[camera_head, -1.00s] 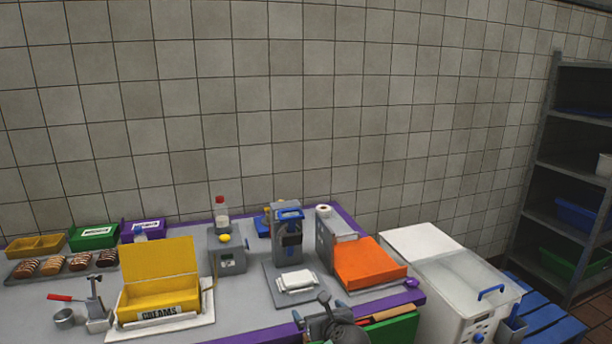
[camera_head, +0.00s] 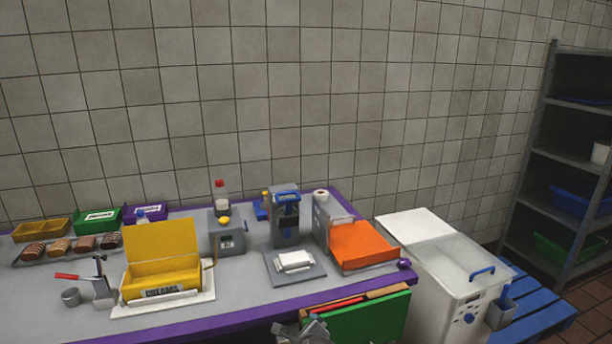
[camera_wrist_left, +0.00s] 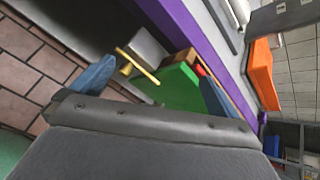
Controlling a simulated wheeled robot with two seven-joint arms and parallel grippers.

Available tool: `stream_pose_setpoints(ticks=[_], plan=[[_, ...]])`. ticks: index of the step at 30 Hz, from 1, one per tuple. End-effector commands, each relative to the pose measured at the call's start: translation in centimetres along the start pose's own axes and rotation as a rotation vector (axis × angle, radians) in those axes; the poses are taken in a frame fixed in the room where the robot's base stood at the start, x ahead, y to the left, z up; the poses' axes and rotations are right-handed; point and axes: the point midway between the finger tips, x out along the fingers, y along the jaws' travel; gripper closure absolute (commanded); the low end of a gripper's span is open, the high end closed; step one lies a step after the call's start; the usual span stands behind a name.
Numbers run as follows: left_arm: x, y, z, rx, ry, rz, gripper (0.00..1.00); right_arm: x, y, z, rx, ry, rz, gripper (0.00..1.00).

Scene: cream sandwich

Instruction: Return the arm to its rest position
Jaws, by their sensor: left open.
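My left gripper (camera_wrist_left: 155,88) shows in the left wrist view with its two blue fingers spread apart and nothing held between them. Beyond the fingers is a green board (camera_wrist_left: 178,88) below the purple table edge (camera_wrist_left: 205,50). In the head view, a grey part of my arm or gripper shows at the bottom edge, beside the green board (camera_head: 370,318); most of it is cut off. It appears to be my left arm, low in front of the table (camera_head: 250,298). My right gripper is not in view.
The table holds a yellow creams box (camera_head: 160,275), an orange tray (camera_head: 362,244), a grey-blue machine (camera_head: 285,222) and a small white stack (camera_head: 294,260). A white bin (camera_head: 440,275) stands to the right, near a blue pallet (camera_head: 535,310) and a shelf (camera_head: 545,160).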

Motion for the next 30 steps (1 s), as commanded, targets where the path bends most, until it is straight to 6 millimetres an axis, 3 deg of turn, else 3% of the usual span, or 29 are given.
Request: stream_pose_setpoints(ticks=[3, 11, 21, 25, 30], plan=[[-0.4, 4.4, -1.1, -0.216, 0.074, 0.052, 0.0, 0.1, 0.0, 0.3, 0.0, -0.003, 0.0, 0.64], [-2.3, 13.8, -2.9, -0.726, 0.188, 0.208, 0.0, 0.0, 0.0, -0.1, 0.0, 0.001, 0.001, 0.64], [-6.9, 25.6, -4.0, -1.366, 0.213, 0.461, 0.0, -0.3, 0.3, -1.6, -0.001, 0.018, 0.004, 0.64], [-8.9, 29.3, -4.1, -1.575, 0.188, 0.555, 0.0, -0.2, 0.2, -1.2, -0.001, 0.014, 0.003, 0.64], [-10.9, 32.2, -4.0, -1.752, 0.152, 0.634, 0.0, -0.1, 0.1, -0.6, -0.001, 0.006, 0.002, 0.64]])
